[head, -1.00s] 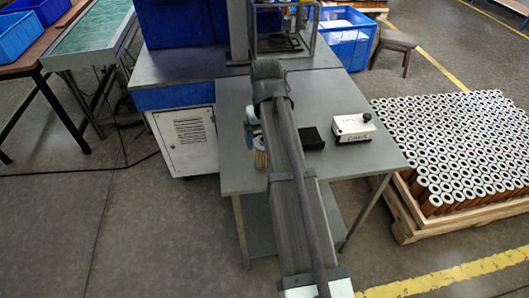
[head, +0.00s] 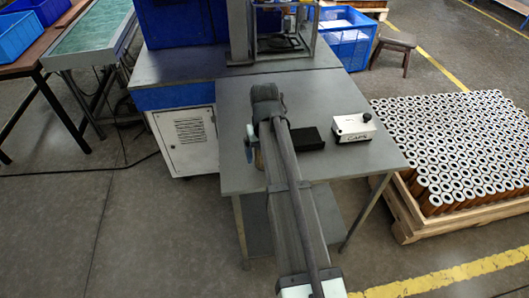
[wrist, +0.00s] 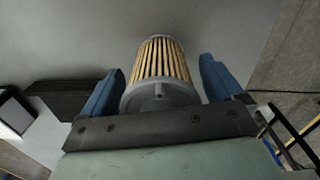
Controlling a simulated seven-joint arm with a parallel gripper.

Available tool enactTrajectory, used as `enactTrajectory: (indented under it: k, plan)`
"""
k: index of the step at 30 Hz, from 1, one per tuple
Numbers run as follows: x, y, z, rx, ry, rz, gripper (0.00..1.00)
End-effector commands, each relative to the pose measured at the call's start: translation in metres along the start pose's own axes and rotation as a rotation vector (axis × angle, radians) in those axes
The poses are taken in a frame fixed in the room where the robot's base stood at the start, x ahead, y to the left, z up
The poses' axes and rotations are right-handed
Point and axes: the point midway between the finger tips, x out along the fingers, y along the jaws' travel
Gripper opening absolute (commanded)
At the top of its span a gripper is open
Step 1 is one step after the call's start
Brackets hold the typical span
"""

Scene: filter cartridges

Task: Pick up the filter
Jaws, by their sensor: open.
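The filter (wrist: 160,72) is a cylinder with tan pleats and grey end caps. In the wrist view it lies between the two blue fingers of my gripper (wrist: 161,85), with its grey cap close to the palm. A gap shows on each side of it, so the fingers are apart from it. In the head view my arm covers most of the filter; only a small tan part (head: 258,160) shows beside my gripper (head: 249,145), over the grey table (head: 235,110).
A black block (head: 307,139) and a white box marked CAPS (head: 354,129) with a black knob stand right of my arm on the table. A wooden pallet (head: 420,228) of many filters is on the floor at right. A metal-framed machine (head: 283,42) stands behind.

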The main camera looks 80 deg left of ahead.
Motion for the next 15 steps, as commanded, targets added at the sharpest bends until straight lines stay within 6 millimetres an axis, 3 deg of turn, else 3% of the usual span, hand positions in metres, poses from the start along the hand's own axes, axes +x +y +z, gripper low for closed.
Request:
enactTrajectory:
  k: [2,15]
  plan:
    - [-0.0002,0.0000,0.0000,0.000,0.000,0.000,0.92]
    - [-0.0004,0.0000,0.0001,0.000,-0.001,0.000,0.50]
